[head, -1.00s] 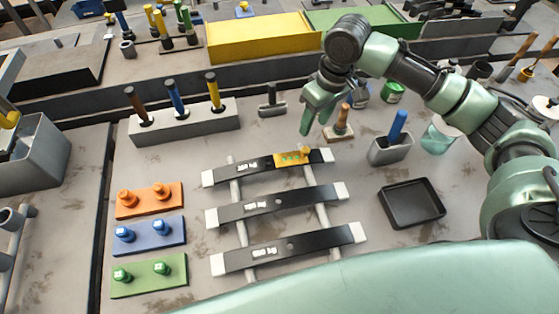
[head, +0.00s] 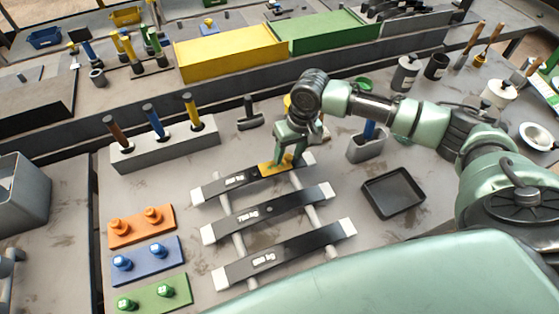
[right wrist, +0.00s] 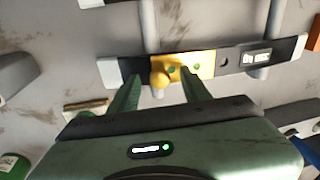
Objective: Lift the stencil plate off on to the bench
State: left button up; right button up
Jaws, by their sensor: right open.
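The yellow stencil plate (head: 270,169) with a round knob lies on the right part of the farthest dark spring bar (head: 238,181). In the right wrist view the two green fingers (right wrist: 161,90) are apart, one on each side of the knob, with nothing held. I cannot tell if they touch the plate. My left gripper is not in view.
Two more spring bars (head: 268,212) lie nearer on the grey rails. Orange, blue and green plates (head: 140,227) with knobs lie left. A black tray (head: 394,193) and a grey holder (head: 365,147) stand right. Bare bench shows between the bars and the tray.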

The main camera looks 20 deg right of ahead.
grip_shut()
